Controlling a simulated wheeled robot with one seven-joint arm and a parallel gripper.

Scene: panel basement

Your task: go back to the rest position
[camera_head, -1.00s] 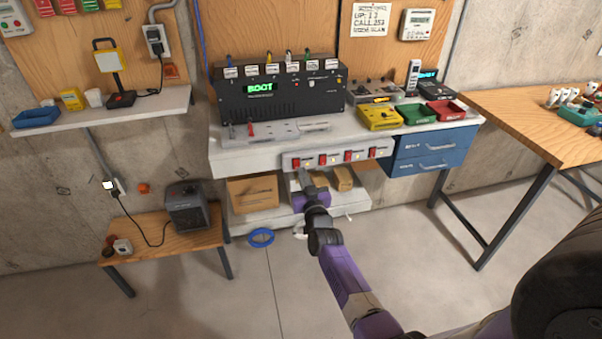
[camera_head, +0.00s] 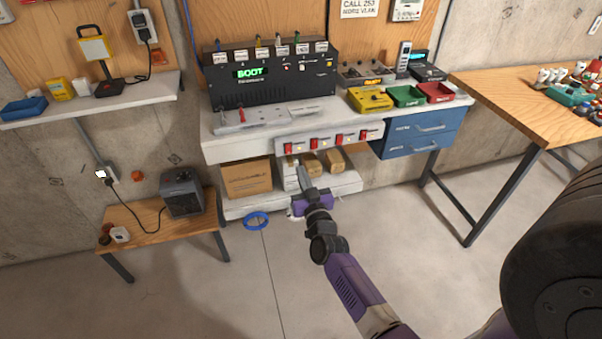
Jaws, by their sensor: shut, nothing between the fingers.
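My gripper (camera_head: 302,172) is in the middle of the head view, at the end of my purple and black arm. It is shut and holds nothing. It points toward the workbench, below the white switch strip (camera_head: 330,137) with its red switches. In the picture its tip lies over the lower shelf area, in front of the cardboard boxes. It looks apart from the strip, but the exact gap cannot be told.
The workbench (camera_head: 222,150) carries a black rack unit (camera_head: 272,80) reading BOOT, and yellow, green and red bins. Blue drawers (camera_head: 422,134) hang at its right. A heater (camera_head: 182,192) stands on a low wooden table (camera_head: 150,228). A blue ring (camera_head: 256,221) lies by the shelf. Floor in front is clear.

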